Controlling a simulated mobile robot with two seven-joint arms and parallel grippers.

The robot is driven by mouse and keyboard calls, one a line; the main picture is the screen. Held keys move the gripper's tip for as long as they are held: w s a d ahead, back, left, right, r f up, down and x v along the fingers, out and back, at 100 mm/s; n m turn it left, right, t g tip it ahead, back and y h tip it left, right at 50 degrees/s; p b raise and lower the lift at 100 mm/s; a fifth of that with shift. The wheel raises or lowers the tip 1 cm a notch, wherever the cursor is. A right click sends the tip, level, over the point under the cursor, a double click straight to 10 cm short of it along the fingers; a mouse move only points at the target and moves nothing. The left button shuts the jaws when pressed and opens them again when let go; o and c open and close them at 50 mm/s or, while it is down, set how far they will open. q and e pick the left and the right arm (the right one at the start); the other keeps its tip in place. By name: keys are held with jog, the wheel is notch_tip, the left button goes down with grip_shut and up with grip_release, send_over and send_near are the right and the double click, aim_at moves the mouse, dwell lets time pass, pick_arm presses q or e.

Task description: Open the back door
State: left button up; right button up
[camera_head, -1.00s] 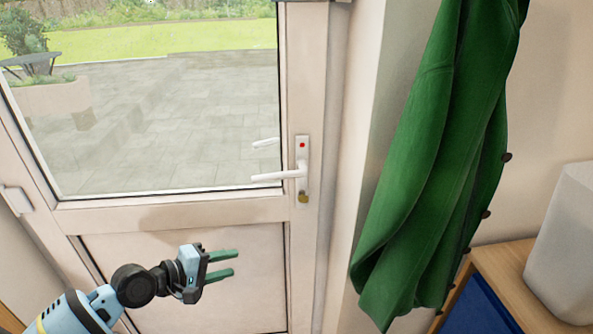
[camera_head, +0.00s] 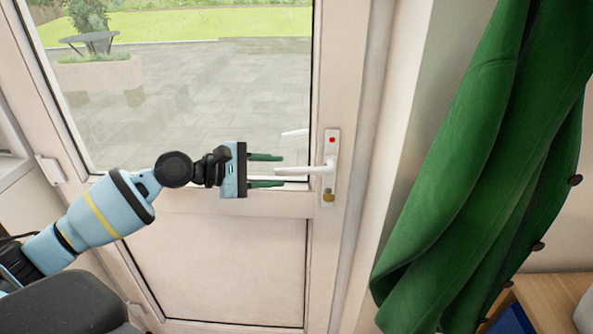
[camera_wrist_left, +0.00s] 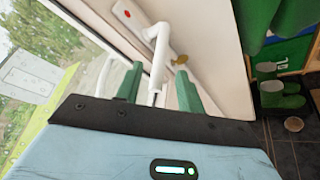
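The white back door (camera_head: 235,250) with its large glass pane stands shut in its frame. Its white lever handle (camera_head: 308,170) points left from a plate with a red dot; a brass lock knob (camera_head: 327,198) sits below. My left gripper (camera_head: 268,171) is open, its green fingers level with the handle and pointing at it. In the left wrist view the handle (camera_wrist_left: 158,55) extends down between the two fingertips (camera_wrist_left: 157,88), one on each side; I cannot tell whether they touch it. My right gripper is not in view.
A wooden-topped cabinet (camera_head: 550,300) stands at the lower right. Green boots (camera_wrist_left: 280,92) stand on the dark floor in the left wrist view. A patio shows through the glass.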

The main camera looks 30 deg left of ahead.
aim_at(290, 171)
pick_arm(q)
jog(key=shift+x, duration=3.05)
grip_shut()
